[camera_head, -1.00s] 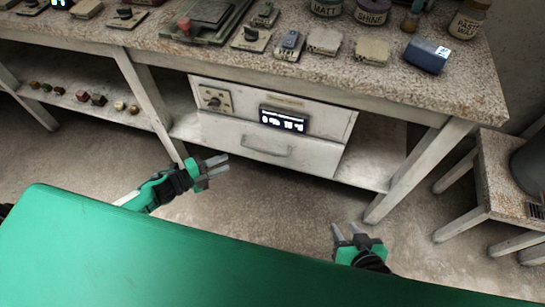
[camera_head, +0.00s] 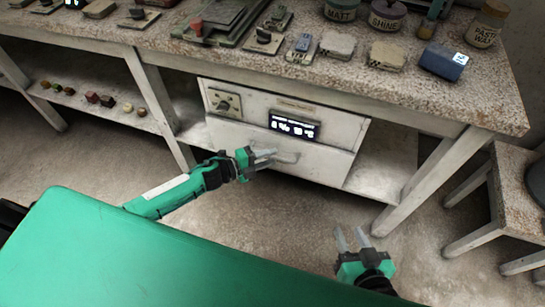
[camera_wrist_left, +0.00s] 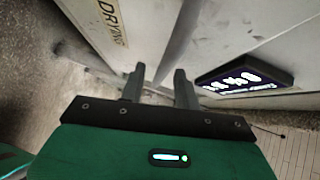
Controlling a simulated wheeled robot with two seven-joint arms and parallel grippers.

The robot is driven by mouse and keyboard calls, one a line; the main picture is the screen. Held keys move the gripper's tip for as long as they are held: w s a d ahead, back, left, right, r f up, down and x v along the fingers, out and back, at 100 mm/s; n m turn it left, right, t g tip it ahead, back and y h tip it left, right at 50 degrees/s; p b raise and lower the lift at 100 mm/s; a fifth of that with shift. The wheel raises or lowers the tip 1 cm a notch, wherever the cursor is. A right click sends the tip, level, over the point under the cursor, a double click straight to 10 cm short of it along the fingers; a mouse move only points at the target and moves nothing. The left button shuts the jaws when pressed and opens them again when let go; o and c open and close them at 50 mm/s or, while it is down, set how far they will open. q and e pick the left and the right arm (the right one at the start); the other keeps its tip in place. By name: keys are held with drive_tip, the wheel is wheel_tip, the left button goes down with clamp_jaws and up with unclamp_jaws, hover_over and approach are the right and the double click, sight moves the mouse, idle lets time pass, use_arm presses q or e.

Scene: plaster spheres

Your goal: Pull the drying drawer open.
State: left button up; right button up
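The drying drawer (camera_head: 325,163) is the white lower front of the cabinet under the bench, and it looks closed. Its bar handle (camera_head: 288,158) is partly hidden behind my left gripper (camera_head: 265,158). My left gripper is at the left end of the handle in the head view; I cannot tell whether it touches. In the left wrist view its two fingers (camera_wrist_left: 159,88) stand apart, with no handle clearly seen between them. A "DRYING" label (camera_wrist_left: 112,20) shows there on the white front. My right gripper (camera_head: 352,240) is open and empty above the floor, away from the drawer.
A lit display (camera_head: 294,126) and a knob panel (camera_head: 224,103) are on the cabinet above the drawer. A bench leg (camera_head: 435,180) stands to the right. A stool (camera_head: 510,190) is further right. The floor before the drawer is clear.

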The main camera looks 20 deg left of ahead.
use_arm(q)
drive_tip(key=shift+x, duration=0.85)
use_arm(e)
drive_tip(key=shift+a, duration=0.2)
use_arm(q)
drive_tip(key=shift+c, duration=0.4)
clamp_jaws()
drive_tip(key=shift+s, duration=0.1)
